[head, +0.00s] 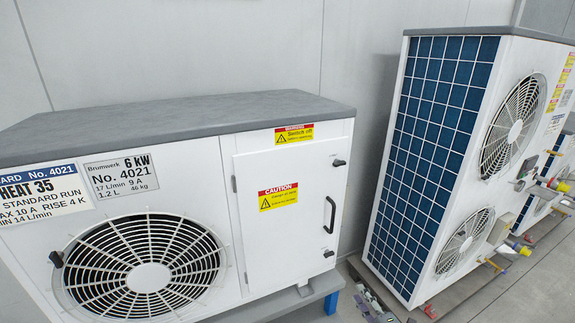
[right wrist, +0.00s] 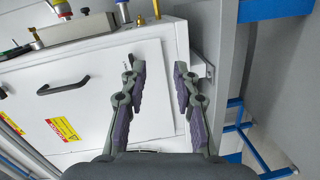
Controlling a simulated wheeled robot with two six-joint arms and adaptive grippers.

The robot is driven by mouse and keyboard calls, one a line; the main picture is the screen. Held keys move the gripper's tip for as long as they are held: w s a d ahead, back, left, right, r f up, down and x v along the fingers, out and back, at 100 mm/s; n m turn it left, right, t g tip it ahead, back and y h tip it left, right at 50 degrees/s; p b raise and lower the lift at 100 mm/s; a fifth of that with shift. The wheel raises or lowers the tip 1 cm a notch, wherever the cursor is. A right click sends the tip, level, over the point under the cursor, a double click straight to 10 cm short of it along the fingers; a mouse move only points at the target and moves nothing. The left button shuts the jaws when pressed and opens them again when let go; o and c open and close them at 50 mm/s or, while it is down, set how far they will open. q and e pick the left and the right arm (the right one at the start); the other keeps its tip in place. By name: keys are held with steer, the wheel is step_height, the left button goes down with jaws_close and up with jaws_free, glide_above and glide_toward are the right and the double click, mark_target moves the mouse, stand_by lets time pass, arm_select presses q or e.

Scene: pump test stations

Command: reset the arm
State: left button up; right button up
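My right gripper (right wrist: 154,70) is open and empty in the right wrist view, its two dark fingers with purple pads spread apart. Behind the fingers is a white cabinet door (right wrist: 95,98) with a black handle (right wrist: 63,85); the fingers partly cover the door's edge. My left gripper is in neither view.
A white heat unit (head: 228,180) with a grey top, fan grille and closed door stands at left. A second unit (head: 425,150) with a blue grid side and two fans stands at right. Blue frame bars (right wrist: 272,10) show in the right wrist view. Some bare floor lies at lower right.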

steer(key=s+d+f+m+g+h+p, duration=0.1)
steer(key=s+d+f+m+g+h, duration=0.1)
steer(key=s+f+m, duration=0.35)
steer(key=s+d+f+m+g+h, duration=0.1)
steer(key=s+f+m+g+h, duration=0.15)
steer(key=s+f, duration=0.6)
steer(key=s+d+f+m+g+h+p, duration=0.1)
steer(key=s+d+f+m+g, duration=0.15)
steer(key=f, duration=0.75)
steer(key=s+a+f+m+g, duration=0.1)
steer(key=s+f, duration=0.3)
steer(key=s, duration=0.5)
steer(key=s+a+f+m+g+p, duration=0.1)
steer(key=s+a+f+m+g, duration=0.1)
steer(key=s, duration=0.8)
steer(key=s+a+f+m+g, duration=0.1)
steer(key=s+f+m+g, duration=0.4)
steer(key=s, duration=0.5)
steer(key=shift+a+f+p, duration=0.15)
steer(key=shift+f+p, duration=0.15)
steer(key=shift+s, duration=0.1)
